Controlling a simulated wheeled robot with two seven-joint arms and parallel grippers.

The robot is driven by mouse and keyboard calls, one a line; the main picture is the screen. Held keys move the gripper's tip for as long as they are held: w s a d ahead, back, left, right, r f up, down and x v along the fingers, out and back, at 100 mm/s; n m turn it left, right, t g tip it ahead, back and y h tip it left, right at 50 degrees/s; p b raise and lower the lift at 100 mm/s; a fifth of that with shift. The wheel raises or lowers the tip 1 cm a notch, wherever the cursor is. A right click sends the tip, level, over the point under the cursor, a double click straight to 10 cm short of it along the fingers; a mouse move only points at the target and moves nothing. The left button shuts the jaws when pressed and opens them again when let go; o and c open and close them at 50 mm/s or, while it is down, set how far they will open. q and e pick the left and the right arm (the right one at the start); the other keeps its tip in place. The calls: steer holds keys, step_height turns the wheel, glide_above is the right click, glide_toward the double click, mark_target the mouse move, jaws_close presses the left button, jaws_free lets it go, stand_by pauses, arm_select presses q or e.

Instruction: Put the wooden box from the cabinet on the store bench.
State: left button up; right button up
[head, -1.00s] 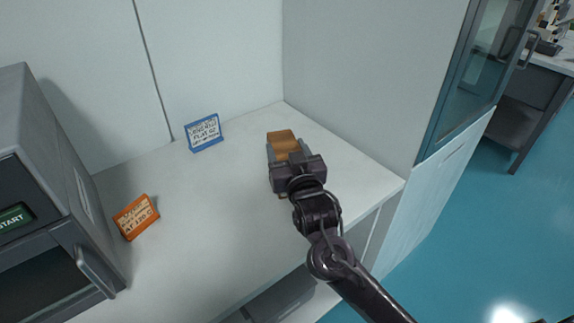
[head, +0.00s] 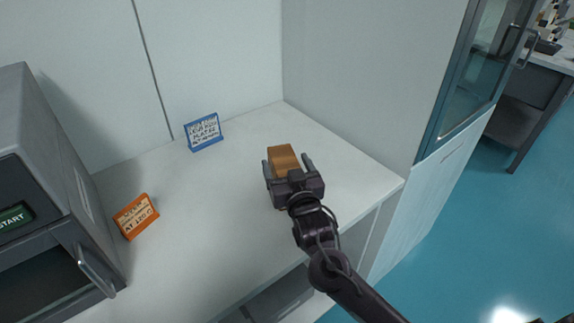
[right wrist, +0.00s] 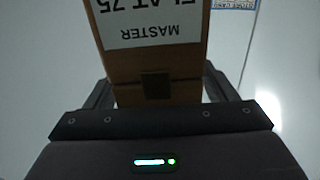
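The wooden box (head: 284,159) stands on the white bench (head: 232,215), near its right part. In the right wrist view the box (right wrist: 155,65) carries a white label reading "MASTER" and "FLAT 75", seen upside down. My right gripper (head: 288,163) is open, with one finger on each side of the box's near end. The right wrist view shows narrow gaps between the fingers and the box. The box's underside is hidden. My left gripper is not in view.
A blue-framed sign (head: 204,132) stands behind on the left, and an orange sign (head: 136,216) nearer the front. A grey oven-like device (head: 40,170) with a START button fills the left. A grey side wall (head: 375,75) bounds the right. The middle of the bench is clear.

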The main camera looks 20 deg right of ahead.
steer(key=shift+r, duration=0.2)
steer(key=shift+s+f, duration=0.15)
steer(key=shift+s, duration=0.2)
steer(key=s+b, duration=0.1)
steer(key=s, duration=1)
steer(key=shift+s+a+b, duration=0.15)
steer(key=shift+a+b, duration=0.1)
steer(key=shift+b, duration=0.1)
steer(key=shift+s, duration=0.1)
